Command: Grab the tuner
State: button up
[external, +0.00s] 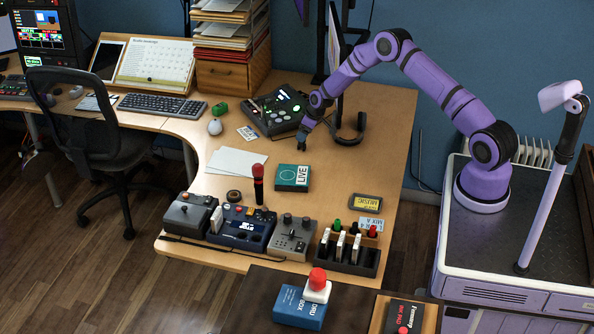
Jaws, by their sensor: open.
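My gripper (302,142) is open and hangs over the right part of the wooden desk (385,165), pointing down. It is above and behind a teal box marked LIVE (292,177), and nothing shows between its fingers. I cannot tell for sure which thing is the tuner. A small green object (219,108) lies to the left, beside a mouse. A small yellow-and-black item (365,202) lies to the front right. Both are apart from the gripper.
A red-topped microphone (258,183), mixers (242,226) and a slotted rack (348,250) line the front edge. White paper (235,162) lies mid-desk.

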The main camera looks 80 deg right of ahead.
jog(key=shift+d+x, duration=0.15)
jog(key=shift+x, duration=1.35)
jog(key=shift+d+x, duration=0.15)
jog(key=shift+x, duration=1.3)
jog(key=shift+s, duration=0.15)
jog(key=shift+c, duration=0.5)
jog(key=c, duration=0.9)
